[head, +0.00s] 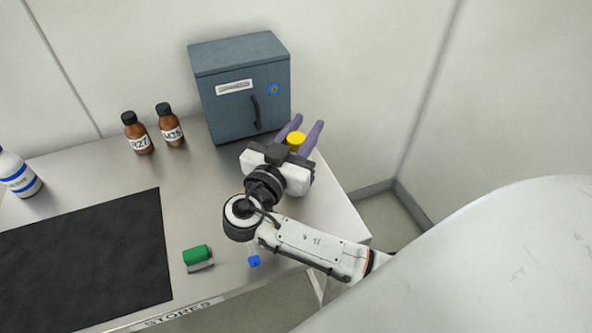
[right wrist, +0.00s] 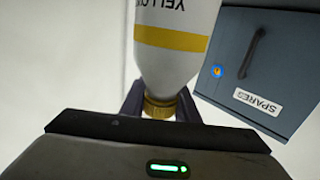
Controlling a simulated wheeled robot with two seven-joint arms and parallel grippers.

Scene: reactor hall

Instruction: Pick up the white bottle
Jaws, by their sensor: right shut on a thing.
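My right gripper (head: 299,135) is shut on a white bottle with a yellow cap (head: 296,138), at the right end of the table beside the blue-grey cabinet. The head view shows little more than the cap between the purple fingers; the body is hidden behind the gripper. In the right wrist view the gripper (right wrist: 163,105) closes around the bottle's neck and cap, and the white body (right wrist: 172,72) shows a yellow band and part of the word "YELLO". I cannot tell whether its base touches the table. Another white bottle, with blue bands (head: 20,178), stands at the far left. My left gripper is not in view.
The blue-grey cabinet (head: 242,90) stands at the back; it also shows in the right wrist view (right wrist: 268,65). Two brown bottles (head: 136,134) (head: 170,127) stand left of it. A black mat (head: 90,262), a green item (head: 197,255) and a small blue-capped item (head: 254,261) lie nearer the front.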

